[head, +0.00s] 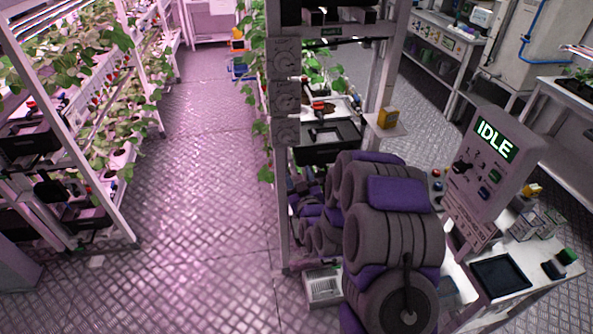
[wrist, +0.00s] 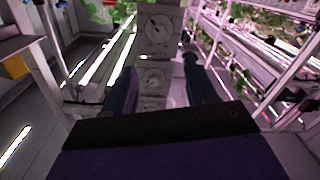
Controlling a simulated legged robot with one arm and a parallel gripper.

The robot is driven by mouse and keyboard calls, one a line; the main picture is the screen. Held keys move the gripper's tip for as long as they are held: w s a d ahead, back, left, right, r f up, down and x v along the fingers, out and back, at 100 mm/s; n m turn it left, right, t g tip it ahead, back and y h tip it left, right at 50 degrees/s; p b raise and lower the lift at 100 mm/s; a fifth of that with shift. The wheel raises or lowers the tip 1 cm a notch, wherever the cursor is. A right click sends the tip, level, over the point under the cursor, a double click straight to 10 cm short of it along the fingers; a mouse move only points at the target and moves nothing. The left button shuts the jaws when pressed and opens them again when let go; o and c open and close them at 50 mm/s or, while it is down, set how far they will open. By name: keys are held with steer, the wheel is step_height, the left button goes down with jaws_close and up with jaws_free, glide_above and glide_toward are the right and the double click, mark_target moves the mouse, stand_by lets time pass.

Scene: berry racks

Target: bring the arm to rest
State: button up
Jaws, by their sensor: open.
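My gripper (wrist: 158,66) shows in the wrist view with its two dark fingers spread apart. Nothing is held between them. Beyond the gap stands a grey post panel with round gauges (wrist: 160,28). I cannot tell the exact distance from the fingertips to it. In the head view my grey and purple arm is folded at the lower middle, and its links hide much of the gripper end. The gauge panel (head: 285,95) also shows there, on the post above and left of the arm.
A console reading IDLE (head: 480,165) stands close to the right of my arm, beside a white bench with a black tray (head: 500,275). A black crate (head: 327,140) sits on the rack behind. Plant racks (head: 85,120) line the left. The metal floor aisle (head: 200,200) is clear.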

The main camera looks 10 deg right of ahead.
steer(key=shift+r, duration=0.1)
steer(key=s+r+m+g, duration=0.1)
steer(key=s+r+g, duration=0.2)
steer(key=s, duration=1.3)
steer(key=s+r+m+g, duration=0.1)
steer(key=s+r+g, duration=0.3)
steer(key=s+g, duration=0.6)
steer(key=s+r+m+g, duration=0.1)
steer(key=s+r+g, duration=0.2)
steer(key=s, duration=1.9)
steer(key=g, duration=0.3)
steer(key=shift+s+a+r+m+g+h, duration=0.25)
steer(key=shift+m+g+h, duration=0.05)
steer(key=shift+m+g, duration=0.1)
